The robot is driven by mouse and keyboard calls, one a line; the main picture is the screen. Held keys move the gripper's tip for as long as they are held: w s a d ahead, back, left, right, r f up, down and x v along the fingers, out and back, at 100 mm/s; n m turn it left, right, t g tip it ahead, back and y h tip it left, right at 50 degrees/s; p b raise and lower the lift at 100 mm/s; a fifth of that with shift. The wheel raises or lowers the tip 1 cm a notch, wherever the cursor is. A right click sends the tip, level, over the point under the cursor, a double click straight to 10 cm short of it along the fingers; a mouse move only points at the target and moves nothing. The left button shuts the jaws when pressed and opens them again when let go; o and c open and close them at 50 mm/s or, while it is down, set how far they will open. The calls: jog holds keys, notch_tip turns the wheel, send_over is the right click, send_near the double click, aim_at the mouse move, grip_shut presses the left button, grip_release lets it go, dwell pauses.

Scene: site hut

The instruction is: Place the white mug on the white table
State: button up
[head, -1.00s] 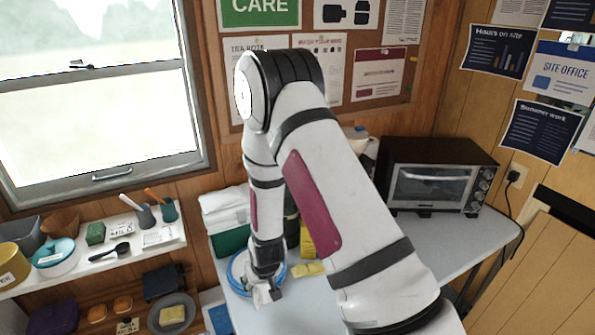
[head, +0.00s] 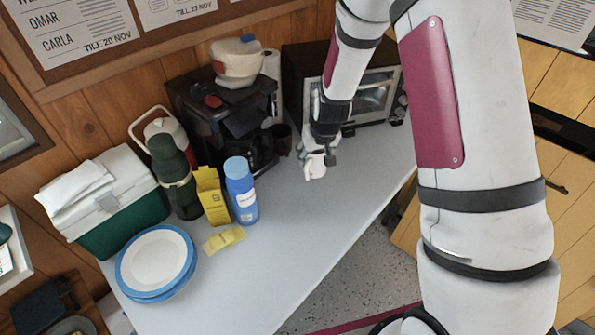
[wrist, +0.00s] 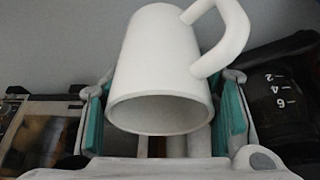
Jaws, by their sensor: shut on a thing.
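The white mug (head: 315,167) is in my gripper (head: 320,154), over the right part of the white table (head: 290,240), in front of the toaster oven. In the wrist view the mug (wrist: 165,75) sits between the teal finger pads (wrist: 163,115), with its open rim facing the camera and its handle at the upper right. My gripper is shut on the mug. I cannot tell whether the mug touches the table or is held just above it.
A coffee maker (head: 205,105) and dark cup (head: 281,138) stand left of the mug; the toaster oven (head: 375,100) is behind. A blue bottle (head: 241,192), yellow box (head: 212,195), green flask (head: 175,180), cooler (head: 112,215) and plates (head: 155,262) stand further left. The front table area is clear.

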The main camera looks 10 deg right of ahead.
jog(key=w+r+b, duration=0.2)
jog(key=w+b, duration=0.2)
jog(key=w, duration=0.1)
jog(key=shift+s+f, duration=0.2)
jog(key=shift+f, duration=4.7)
jog(key=shift+f+b, duration=0.2)
jog(key=shift+b, duration=0.2)
jog(key=o, duration=1.4)
jog(key=shift+r, duration=0.15)
